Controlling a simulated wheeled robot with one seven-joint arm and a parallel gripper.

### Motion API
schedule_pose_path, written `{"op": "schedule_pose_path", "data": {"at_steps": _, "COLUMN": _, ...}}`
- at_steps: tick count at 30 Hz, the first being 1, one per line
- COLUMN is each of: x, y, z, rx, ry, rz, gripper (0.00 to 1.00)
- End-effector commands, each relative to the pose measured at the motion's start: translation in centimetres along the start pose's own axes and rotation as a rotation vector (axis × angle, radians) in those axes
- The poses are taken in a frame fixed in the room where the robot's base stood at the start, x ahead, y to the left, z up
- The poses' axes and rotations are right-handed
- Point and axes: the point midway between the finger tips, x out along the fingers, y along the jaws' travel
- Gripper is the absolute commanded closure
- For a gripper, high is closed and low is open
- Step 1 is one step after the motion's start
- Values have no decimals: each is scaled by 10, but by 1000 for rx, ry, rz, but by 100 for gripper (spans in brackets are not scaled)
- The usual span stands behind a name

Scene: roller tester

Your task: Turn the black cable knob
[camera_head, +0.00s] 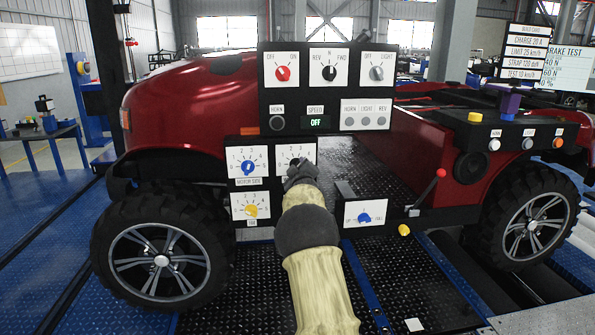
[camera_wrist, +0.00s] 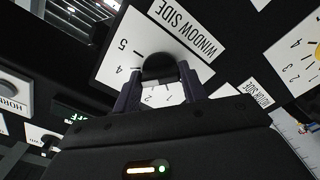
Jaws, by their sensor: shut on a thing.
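The black cable knob (camera_wrist: 158,66) sits on a white dial plate (camera_wrist: 120,58) labelled WINDOW SIDE, with digits around it. My gripper (camera_wrist: 160,82) is shut on this knob, one dark finger on each side of it. The knob's pointer direction cannot be made out. In the head view my gripper (camera_head: 299,172) reaches the dial plate (camera_head: 288,151) from below and hides most of the knob.
A blue knob (camera_head: 248,167) on the MOTOR SIDE dial is just left, with a yellow knob (camera_head: 251,211) below it. Above is a switch panel (camera_head: 328,94) with red, black and grey knobs. A blue dial (camera_head: 365,218) and a red-tipped lever (camera_head: 440,173) are to the right.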

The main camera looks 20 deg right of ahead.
Motion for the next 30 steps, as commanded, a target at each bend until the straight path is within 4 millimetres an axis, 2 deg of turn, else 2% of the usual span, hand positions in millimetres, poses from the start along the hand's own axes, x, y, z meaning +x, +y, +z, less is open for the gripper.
{"op": "schedule_pose_path", "data": {"at_steps": 6, "x": 0, "y": -2, "z": 1, "rx": 140, "ry": -2, "rz": -2, "gripper": 81}}
{"op": "schedule_pose_path", "data": {"at_steps": 12, "x": 0, "y": -2, "z": 2, "rx": 210, "ry": -3, "rz": -3, "gripper": 81}}
{"op": "schedule_pose_path", "data": {"at_steps": 26, "x": 0, "y": -3, "z": 2, "rx": 230, "ry": -5, "rz": -4, "gripper": 81}}
{"op": "schedule_pose_path", "data": {"at_steps": 27, "x": 0, "y": -3, "z": 2, "rx": 230, "ry": -5, "rz": -4, "gripper": 56}}
{"op": "schedule_pose_path", "data": {"at_steps": 30, "x": 0, "y": -3, "z": 2, "rx": 230, "ry": -4, "rz": -4, "gripper": 37}}
